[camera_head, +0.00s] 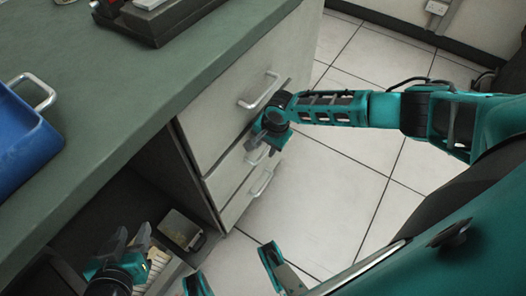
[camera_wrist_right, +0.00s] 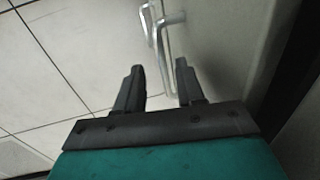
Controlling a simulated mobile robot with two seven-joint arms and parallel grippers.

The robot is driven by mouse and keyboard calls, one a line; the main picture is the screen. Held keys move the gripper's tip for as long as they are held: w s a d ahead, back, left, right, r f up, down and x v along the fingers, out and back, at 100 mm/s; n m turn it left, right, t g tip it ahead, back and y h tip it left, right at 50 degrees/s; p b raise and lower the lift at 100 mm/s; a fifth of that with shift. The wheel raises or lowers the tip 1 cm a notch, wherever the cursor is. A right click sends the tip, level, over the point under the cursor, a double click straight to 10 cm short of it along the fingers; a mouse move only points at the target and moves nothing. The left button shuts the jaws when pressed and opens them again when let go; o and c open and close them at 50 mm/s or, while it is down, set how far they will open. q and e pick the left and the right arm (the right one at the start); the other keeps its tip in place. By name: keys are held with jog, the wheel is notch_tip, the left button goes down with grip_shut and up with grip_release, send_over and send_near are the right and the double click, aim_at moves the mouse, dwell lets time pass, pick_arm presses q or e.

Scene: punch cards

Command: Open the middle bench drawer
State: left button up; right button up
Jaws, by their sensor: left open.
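The bench's drawer stack shows in the head view, its drawers looking shut. The middle drawer (camera_head: 227,172) is partly covered by my right gripper (camera_head: 265,150), which hangs in front of it beside its metal handle (camera_head: 258,157). A second handle (camera_wrist_right: 146,22) shows farther off. My left gripper (camera_head: 130,238) is open and empty at the lower left, near the open space under the bench.
The top drawer handle (camera_head: 260,91) is above my right gripper and the bottom drawer handle (camera_head: 262,183) below it. A blue tray (camera_head: 25,143) sits on the green benchtop (camera_head: 130,90). A small bin (camera_head: 181,230) stands under the bench. Tiled floor (camera_head: 345,150) is clear at right.

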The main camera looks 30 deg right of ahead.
aim_at(263, 154)
jog(key=shift+w+a+f+b, duration=0.1)
jog(key=shift+w+f+b, duration=0.15)
jog(key=shift+f, duration=0.5)
jog(key=shift+w+a+f+b, duration=0.1)
jog(key=shift+f+b, duration=0.2)
jog(key=shift+f, duration=0.45)
jog(key=shift+c, duration=0.3)
grip_shut()
